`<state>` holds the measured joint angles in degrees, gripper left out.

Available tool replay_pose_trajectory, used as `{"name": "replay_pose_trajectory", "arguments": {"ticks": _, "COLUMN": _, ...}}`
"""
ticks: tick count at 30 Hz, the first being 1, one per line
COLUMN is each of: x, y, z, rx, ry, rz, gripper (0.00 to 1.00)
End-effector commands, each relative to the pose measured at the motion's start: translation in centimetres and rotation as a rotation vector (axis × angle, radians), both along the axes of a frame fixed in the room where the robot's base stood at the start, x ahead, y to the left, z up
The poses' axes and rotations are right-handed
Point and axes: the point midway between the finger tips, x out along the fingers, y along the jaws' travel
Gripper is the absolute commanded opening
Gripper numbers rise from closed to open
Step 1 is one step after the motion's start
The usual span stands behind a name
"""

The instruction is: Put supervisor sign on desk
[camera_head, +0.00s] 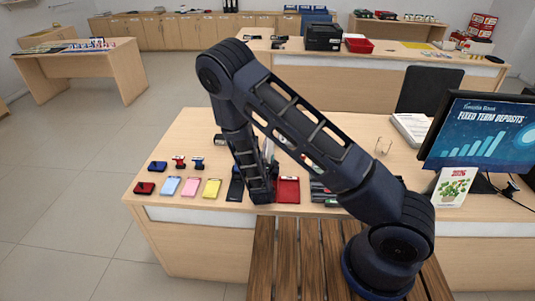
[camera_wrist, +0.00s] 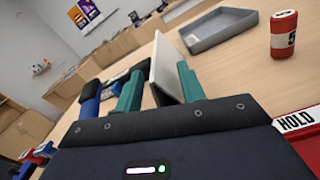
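My gripper (camera_wrist: 160,85) is low over the front part of the near desk (camera_head: 170,140), pointing away from me across it. Its teal fingers stand apart with a pale upright panel (camera_wrist: 166,68) between them, close to the right finger. The panel may be the supervisor sign, but no lettering shows on it. I cannot tell whether both fingers press on it. In the head view my arm hides most of this spot, and only a small white piece (camera_head: 267,149) shows beside it.
Phones such as the yellow one (camera_head: 211,188), small stamps and a red pad (camera_head: 288,190) line the front edge. A grey tray (camera_wrist: 220,28), a red numbered cylinder (camera_wrist: 284,36) and a HOLD label (camera_wrist: 297,122) are near my gripper. A monitor (camera_head: 485,137) stands right.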

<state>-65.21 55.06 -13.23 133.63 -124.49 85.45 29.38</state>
Motion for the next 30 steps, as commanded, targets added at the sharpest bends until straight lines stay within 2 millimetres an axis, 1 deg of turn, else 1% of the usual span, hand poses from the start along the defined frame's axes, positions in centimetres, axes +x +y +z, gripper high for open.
{"name": "replay_pose_trajectory", "arguments": {"ticks": 1, "x": 0.7, "y": 0.0, "z": 0.0, "rx": 0.001, "ry": -0.001, "rz": -0.002, "gripper": 0.39}}
{"name": "replay_pose_trajectory", "arguments": {"ticks": 4, "x": 1.5, "y": -0.1, "z": 0.0, "rx": 0.0, "ry": 0.0, "rz": -0.002, "gripper": 0.39}}
{"name": "replay_pose_trajectory", "arguments": {"ticks": 7, "x": 1.9, "y": 0.0, "z": 0.0, "rx": -0.001, "ry": 0.0, "rz": -0.001, "gripper": 0.39}}
{"name": "replay_pose_trajectory", "arguments": {"ticks": 12, "x": 1.9, "y": 0.0, "z": 0.0, "rx": -0.001, "ry": 0.0, "rz": -0.001, "gripper": 0.39}}
{"name": "replay_pose_trajectory", "arguments": {"ticks": 13, "x": 1.9, "y": 0.0, "z": 0.0, "rx": -0.001, "ry": 0.0, "rz": -0.001, "gripper": 0.37}}
{"name": "replay_pose_trajectory", "arguments": {"ticks": 17, "x": 1.9, "y": 0.0, "z": 0.0, "rx": -0.001, "ry": 0.0, "rz": -0.001, "gripper": 0.12}}
{"name": "replay_pose_trajectory", "arguments": {"ticks": 18, "x": 1.9, "y": 0.0, "z": 0.0, "rx": -0.001, "ry": 0.0, "rz": -0.001, "gripper": 0.04}}
{"name": "replay_pose_trajectory", "arguments": {"ticks": 19, "x": 1.9, "y": 0.0, "z": 0.0, "rx": -0.001, "ry": 0.0, "rz": -0.001, "gripper": 0.0}}
{"name": "replay_pose_trajectory", "arguments": {"ticks": 26, "x": 1.8, "y": 0.0, "z": 0.0, "rx": -0.001, "ry": 0.0, "rz": -0.001, "gripper": 0.0}}
{"name": "replay_pose_trajectory", "arguments": {"ticks": 30, "x": 1.9, "y": 0.0, "z": 0.4, "rx": 0.0, "ry": 0.0, "rz": -0.001, "gripper": 0.0}}
